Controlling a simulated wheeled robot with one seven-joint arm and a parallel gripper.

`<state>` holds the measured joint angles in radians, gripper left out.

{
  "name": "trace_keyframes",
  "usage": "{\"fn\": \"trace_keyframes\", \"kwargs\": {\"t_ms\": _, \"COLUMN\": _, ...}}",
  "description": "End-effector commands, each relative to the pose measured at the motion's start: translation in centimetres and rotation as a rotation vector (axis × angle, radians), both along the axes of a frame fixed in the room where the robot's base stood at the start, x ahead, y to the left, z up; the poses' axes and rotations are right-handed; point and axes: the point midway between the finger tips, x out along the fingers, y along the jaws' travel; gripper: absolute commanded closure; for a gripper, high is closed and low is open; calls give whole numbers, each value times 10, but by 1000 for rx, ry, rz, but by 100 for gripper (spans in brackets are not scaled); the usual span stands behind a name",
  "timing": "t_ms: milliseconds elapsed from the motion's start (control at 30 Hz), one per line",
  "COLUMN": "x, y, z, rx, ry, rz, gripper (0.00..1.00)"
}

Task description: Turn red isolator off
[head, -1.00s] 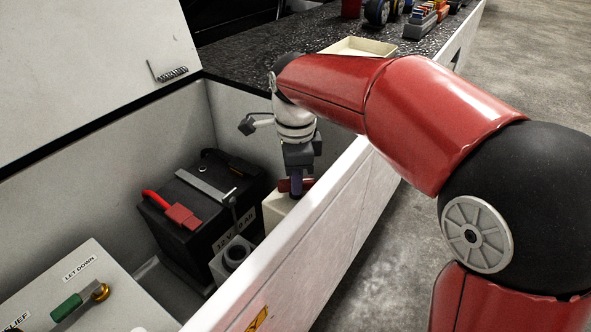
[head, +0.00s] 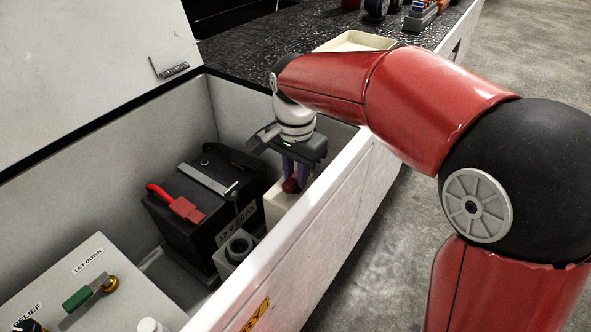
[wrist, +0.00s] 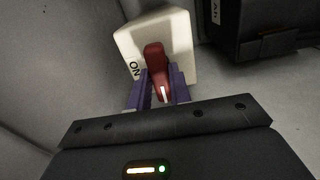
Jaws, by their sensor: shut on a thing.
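The red isolator handle (wrist: 156,62) stands on a cream box (wrist: 181,27) with an "ON" label on its left side in the wrist view. A white mark runs along the handle's near end. My gripper (wrist: 160,84) has its two purple fingers on either side of the handle, shut on it. In the head view, my gripper (head: 297,170) points down into the compartment, and the red handle (head: 291,185) shows between its fingers. The cream box (head: 285,205) is partly hidden behind the compartment's front wall.
A black battery (head: 205,205) with a red terminal cover (head: 184,208) and a grey clamp bar stands left of the box. A panel with a green lever (head: 77,298) is at lower left. The white front wall (head: 300,235) rises close beside my gripper.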

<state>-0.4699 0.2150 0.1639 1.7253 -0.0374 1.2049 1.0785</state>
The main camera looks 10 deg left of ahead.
Motion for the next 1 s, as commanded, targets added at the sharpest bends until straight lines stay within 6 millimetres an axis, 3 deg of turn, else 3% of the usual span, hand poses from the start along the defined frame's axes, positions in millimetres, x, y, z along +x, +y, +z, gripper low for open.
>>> {"fn": "trace_keyframes", "kwargs": {"t_ms": 667, "x": 0, "y": 0, "z": 1, "rx": 1, "ry": -3, "rz": 60, "gripper": 100}}
{"fn": "trace_keyframes", "kwargs": {"t_ms": 700, "x": 0, "y": 0, "z": 1, "rx": 1, "ry": -3, "rz": 60, "gripper": 76}}
{"fn": "trace_keyframes", "kwargs": {"t_ms": 800, "x": 0, "y": 0, "z": 1, "rx": 1, "ry": -2, "rz": 59, "gripper": 63}}
{"fn": "trace_keyframes", "kwargs": {"t_ms": 867, "x": 0, "y": 0, "z": 0, "rx": 1, "ry": -2, "rz": 59, "gripper": 58}}
{"fn": "trace_keyframes", "kwargs": {"t_ms": 1000, "x": 0, "y": 0, "z": 0, "rx": 1, "ry": -1, "rz": 59, "gripper": 58}}
